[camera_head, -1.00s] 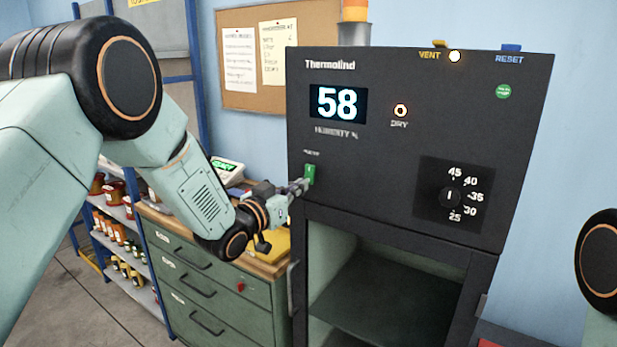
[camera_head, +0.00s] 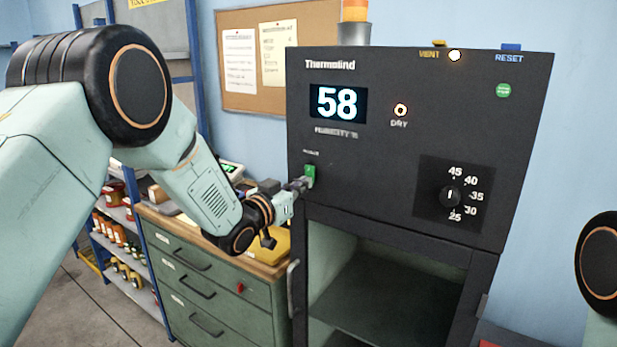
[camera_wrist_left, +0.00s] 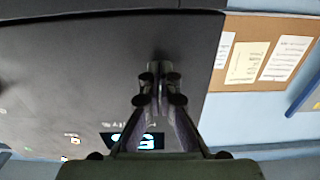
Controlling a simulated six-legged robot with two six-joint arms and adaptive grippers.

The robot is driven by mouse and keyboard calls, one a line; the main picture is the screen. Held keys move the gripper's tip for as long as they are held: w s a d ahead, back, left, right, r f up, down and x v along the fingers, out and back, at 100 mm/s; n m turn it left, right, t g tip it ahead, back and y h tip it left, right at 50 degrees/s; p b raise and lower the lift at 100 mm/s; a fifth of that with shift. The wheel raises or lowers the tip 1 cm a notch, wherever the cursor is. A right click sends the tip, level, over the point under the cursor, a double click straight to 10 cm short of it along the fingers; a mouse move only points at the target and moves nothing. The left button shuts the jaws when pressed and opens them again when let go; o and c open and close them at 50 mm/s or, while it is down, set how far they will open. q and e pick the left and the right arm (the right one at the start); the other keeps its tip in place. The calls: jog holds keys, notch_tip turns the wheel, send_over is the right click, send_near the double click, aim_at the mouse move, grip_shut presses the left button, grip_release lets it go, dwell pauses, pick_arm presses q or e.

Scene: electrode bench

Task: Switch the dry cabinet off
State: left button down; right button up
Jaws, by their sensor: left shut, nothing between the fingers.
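The black dry cabinet (camera_head: 375,150) stands at centre right in the head view. Its display (camera_head: 338,103) is lit and reads 58, and the ring lamp (camera_head: 400,110) marked DRY glows orange. The green power switch (camera_head: 310,173) is at the left edge of the panel. My left gripper (camera_head: 303,184) is shut and empty, its tips at the lower part of the switch; I cannot tell whether they touch. In the left wrist view the shut fingers (camera_wrist_left: 160,75) point at the dark panel, and the switch is hidden. My right gripper is out of view.
A dial (camera_head: 451,196) with numbers 25 to 45 is on the panel's right. A VENT lamp (camera_head: 455,56) glows on top, near the blue RESET button (camera_head: 511,47). A green drawer unit (camera_head: 215,285) stands left of the cabinet, below my left forearm.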

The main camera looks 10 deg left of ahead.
pick_arm(q)
jog(key=p+v, duration=0.1)
jog(key=v, duration=0.7)
jog(key=shift+p, duration=0.4)
dwell(0.3)
jog(key=s+a+f+n+g+y+b, duration=0.1)
jog(key=s+f+g+y+b, duration=0.15)
jog(key=s+f, duration=0.55)
jog(key=s+f+n+g+y+b, duration=0.1)
jog(key=s+f+n+g+b, duration=0.15)
jog(key=f, duration=0.95)
jog(key=s+a+f+g+y+b, duration=0.15)
jog(key=s+f+g, duration=0.25)
jog(key=s+f, duration=0.45)
jog(key=s+f+n+g+y+b, duration=0.1)
jog(key=s+f+g+b, duration=0.7)
jog(key=s+f, duration=1.7)
jog(key=s+b, duration=0.1)
jog(key=b, duration=0.3)
jog(key=shift+s+a+f+b, duration=0.15)
jog(key=shift+s+a+b, duration=0.05)
jog(key=shift+s+b, duration=0.15)
